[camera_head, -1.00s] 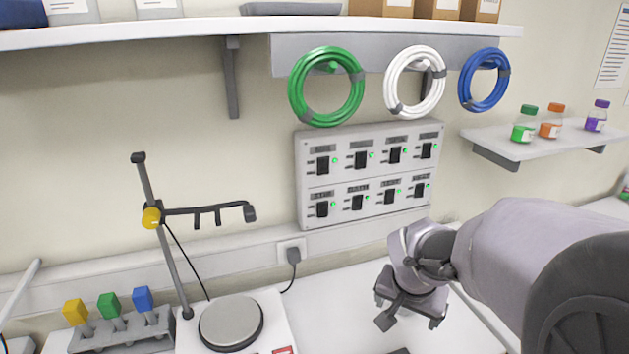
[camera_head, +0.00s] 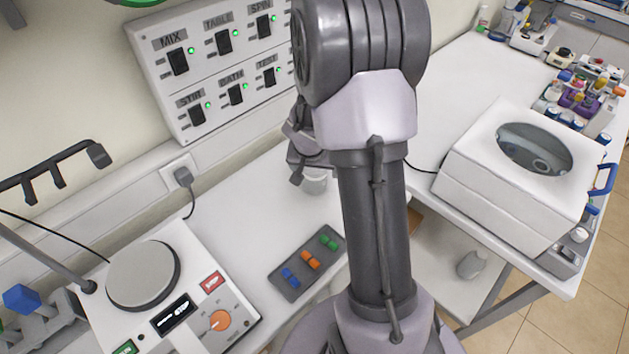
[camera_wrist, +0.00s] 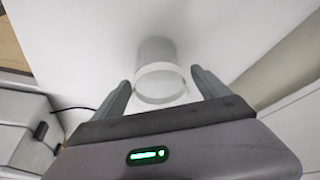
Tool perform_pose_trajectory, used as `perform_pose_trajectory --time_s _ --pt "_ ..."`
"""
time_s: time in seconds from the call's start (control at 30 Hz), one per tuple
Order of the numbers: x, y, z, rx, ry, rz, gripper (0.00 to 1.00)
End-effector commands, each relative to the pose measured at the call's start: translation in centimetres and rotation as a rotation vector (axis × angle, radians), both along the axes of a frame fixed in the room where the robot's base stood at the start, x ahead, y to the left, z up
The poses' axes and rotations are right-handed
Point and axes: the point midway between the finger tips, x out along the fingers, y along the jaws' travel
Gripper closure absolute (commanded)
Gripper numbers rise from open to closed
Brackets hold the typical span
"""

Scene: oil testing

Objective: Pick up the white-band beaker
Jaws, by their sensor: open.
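The white-band beaker (camera_wrist: 158,88) stands on the white counter in the wrist view, a pale clear cylinder with a white band. It lies in the gap between the two fingers of my gripper (camera_wrist: 160,82). The gripper is open, and a finger shows on each side of the beaker, apart from it. In the head view the beaker (camera_head: 314,183) is partly hidden below my gripper (camera_head: 299,168), and my arm covers the area to its right.
A hotplate (camera_head: 143,276) with a stand is at the left. A dark tray (camera_head: 308,262) with coloured pieces lies in front of the beaker. A switch panel (camera_head: 205,65) is on the wall behind. A white centrifuge-like machine (camera_head: 475,193) stands on the right-hand table.

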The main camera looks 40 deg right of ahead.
Motion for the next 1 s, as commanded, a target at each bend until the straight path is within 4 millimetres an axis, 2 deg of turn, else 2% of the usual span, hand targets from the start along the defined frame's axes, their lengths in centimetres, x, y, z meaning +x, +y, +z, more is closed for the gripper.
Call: perform_pose_trajectory --time_s 0.03,0.1,0.37,0.7,1.0 --pt "0.1 -0.3 -1.4 0.000 0.001 -0.001 0.14" --pt "0.4 -0.6 -2.2 0.000 0.000 -0.001 0.14" --pt "0.6 -0.7 -2.4 -0.001 -0.001 0.000 0.14" --pt "0.6 -0.7 -2.3 -0.001 -0.001 0.000 0.81" --pt "0.6 -0.7 -1.9 -0.001 -0.002 -0.001 0.83"
